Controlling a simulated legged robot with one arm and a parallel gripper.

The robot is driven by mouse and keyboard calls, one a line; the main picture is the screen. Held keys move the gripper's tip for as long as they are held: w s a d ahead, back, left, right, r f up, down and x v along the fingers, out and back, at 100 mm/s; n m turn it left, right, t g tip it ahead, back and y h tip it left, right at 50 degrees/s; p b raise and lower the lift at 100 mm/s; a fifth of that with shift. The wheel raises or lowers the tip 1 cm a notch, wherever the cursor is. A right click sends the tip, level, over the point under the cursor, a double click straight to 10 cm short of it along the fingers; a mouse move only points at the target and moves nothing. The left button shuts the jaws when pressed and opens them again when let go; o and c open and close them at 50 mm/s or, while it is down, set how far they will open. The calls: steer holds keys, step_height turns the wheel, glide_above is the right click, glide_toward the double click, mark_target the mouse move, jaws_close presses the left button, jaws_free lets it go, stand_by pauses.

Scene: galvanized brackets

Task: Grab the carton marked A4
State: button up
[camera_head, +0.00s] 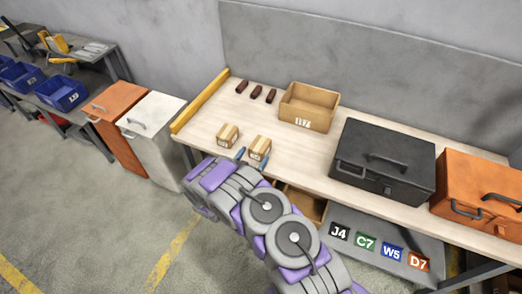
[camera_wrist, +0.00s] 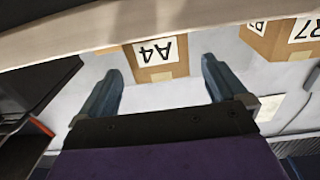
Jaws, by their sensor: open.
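The carton marked A4 (camera_wrist: 153,72) shows in the wrist view with its label upside down, between the two fingertips in the picture. It appears to be the right one of two small tan cartons (camera_head: 260,144) near the front edge of the workbench in the head view. My gripper (camera_head: 253,158) is open at that front edge, with its blue fingertips in front of this carton. In the wrist view my gripper (camera_wrist: 160,66) shows nothing held. I cannot tell how far the tips are from the carton. The bench edge hides part of it.
A second carton (camera_head: 228,136), marked R7 in the wrist view (camera_wrist: 285,45), stands to its left. The workbench (camera_head: 205,112) also bears an open wooden bin (camera_head: 318,106), several dark blocks (camera_head: 256,92), a black toolbox (camera_head: 385,160) and an orange toolbox (camera_head: 480,185).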

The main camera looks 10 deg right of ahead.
mark_target(258, 147)
steer(key=shift+w+a, duration=0.25)
steer(key=shift+w, duration=0.1)
steer(key=shift+w+d+f, duration=0.1)
steer(key=shift+w+d, duration=0.1)
steer(key=shift+w, duration=0.05)
steer(key=x, duration=0.1)
steer(key=b+x, duration=0.1)
steer(key=x, duration=0.1)
steer(key=d+b+x, duration=0.1)
steer(key=x, duration=0.1)
steer(key=shift+s+d, duration=0.1)
steer(key=shift+s, duration=0.15)
steer(key=shift+a, duration=0.7)
steer(key=shift+c, duration=0.9)
steer(key=shift+d, duration=0.55)
steer(key=c, duration=0.6)
steer(key=shift+a, duration=0.15)
steer(key=c, duration=0.4)
steer(key=shift+a, duration=0.25)
